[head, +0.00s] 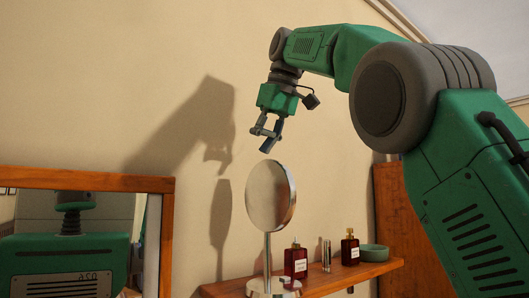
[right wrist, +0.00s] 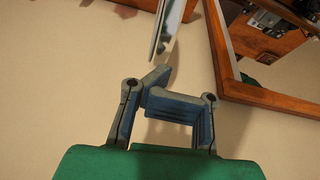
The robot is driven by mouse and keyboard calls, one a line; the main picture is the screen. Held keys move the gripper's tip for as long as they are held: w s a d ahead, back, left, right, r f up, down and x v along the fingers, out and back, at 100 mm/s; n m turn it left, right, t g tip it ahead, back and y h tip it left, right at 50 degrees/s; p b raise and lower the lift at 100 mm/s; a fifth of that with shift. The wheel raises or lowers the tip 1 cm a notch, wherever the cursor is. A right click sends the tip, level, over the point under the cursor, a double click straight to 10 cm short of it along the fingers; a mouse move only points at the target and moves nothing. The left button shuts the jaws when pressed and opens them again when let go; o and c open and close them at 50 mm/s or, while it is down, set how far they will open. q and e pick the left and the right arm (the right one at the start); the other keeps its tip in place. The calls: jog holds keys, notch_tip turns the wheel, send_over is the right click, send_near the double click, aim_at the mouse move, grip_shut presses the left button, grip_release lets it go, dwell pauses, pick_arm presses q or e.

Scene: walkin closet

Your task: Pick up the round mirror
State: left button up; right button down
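The round mirror (head: 270,196) stands upright on a thin stem and a round base, on the wooden shelf. In the right wrist view its disc (right wrist: 166,32) shows almost edge-on, just beyond my fingers. My right gripper (head: 266,142) hangs above the mirror's top edge, pointing down, apart from it. Its two blue-grey fingers also show in the right wrist view (right wrist: 158,90), with nothing seen between them. They are angled and overlap in view, so their opening is unclear. My left gripper is not in view.
The shelf (head: 340,281) also holds a red bottle (head: 295,262) close to the mirror's base, a small metallic cylinder (head: 326,255), a second red bottle (head: 350,248) and a green bowl (head: 374,253). A wood-framed wall mirror (head: 167,235) stands at left. The wall (head: 100,80) is behind.

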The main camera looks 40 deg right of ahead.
jog(key=shift+d, duration=0.15)
jog(key=shift+s+d, duration=0.1)
jog(key=c, duration=1.1)
grip_release()
jog(key=o, duration=0.6)
jog(key=shift+o, duration=0.2)
jog(key=shift+r, duration=0.2)
